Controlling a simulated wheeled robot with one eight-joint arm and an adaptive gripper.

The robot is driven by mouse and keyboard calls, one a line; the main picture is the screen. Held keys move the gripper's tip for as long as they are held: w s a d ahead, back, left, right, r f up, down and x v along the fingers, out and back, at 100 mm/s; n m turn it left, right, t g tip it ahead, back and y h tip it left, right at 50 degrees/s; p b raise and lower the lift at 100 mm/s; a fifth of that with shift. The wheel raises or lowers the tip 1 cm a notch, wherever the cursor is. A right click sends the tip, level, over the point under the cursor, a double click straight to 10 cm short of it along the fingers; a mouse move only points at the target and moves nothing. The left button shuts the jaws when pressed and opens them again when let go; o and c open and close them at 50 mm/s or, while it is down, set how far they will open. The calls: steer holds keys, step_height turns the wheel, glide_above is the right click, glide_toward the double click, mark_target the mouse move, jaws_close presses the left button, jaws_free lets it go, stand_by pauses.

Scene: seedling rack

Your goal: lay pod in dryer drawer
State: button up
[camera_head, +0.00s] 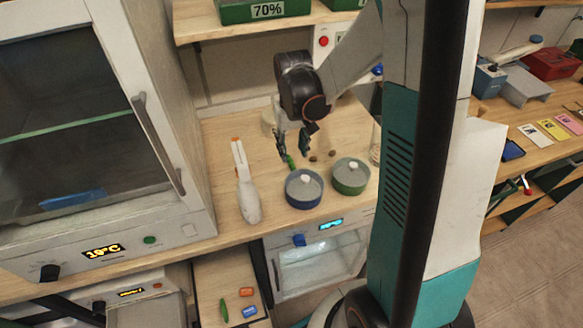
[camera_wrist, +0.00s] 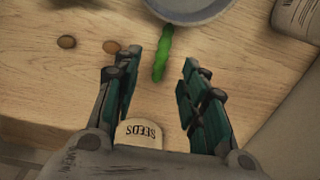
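A green pod (camera_wrist: 163,55) lies on the wooden bench, its far end beside a grey-topped pot (camera_wrist: 192,8). The pod also shows just below my gripper in the head view (camera_head: 291,162). My gripper (camera_wrist: 160,80) is open and empty. Its two teal fingers stand apart, with the pod in line with the gap between them. Whether the fingertips are level with the pod is hard to tell. A glass-fronted appliance (camera_head: 310,262) with a blue display is under the bench. Left of it, an open wooden drawer (camera_head: 216,273) holds a green pod-like item (camera_head: 223,310) and small orange and blue items.
Brown seeds (camera_wrist: 67,42) lie loose. A label reading SEEDS (camera_wrist: 138,133) is below the fingers. A large cabinet (camera_head: 90,120) bounds the left.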

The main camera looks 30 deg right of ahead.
mark_target(292, 165)
steer(key=shift+s+a+f+b, duration=0.15)
steer(key=shift+f+b, duration=0.5)
steer(key=shift+f, duration=0.7)
steer(key=shift+s+f+b, duration=0.1)
steer(key=shift+f+b, duration=0.55)
steer(key=shift+f, duration=0.65)
steer(key=c, duration=0.8)
steer(key=shift+c, duration=0.2)
steer(key=shift+r, duration=0.15)
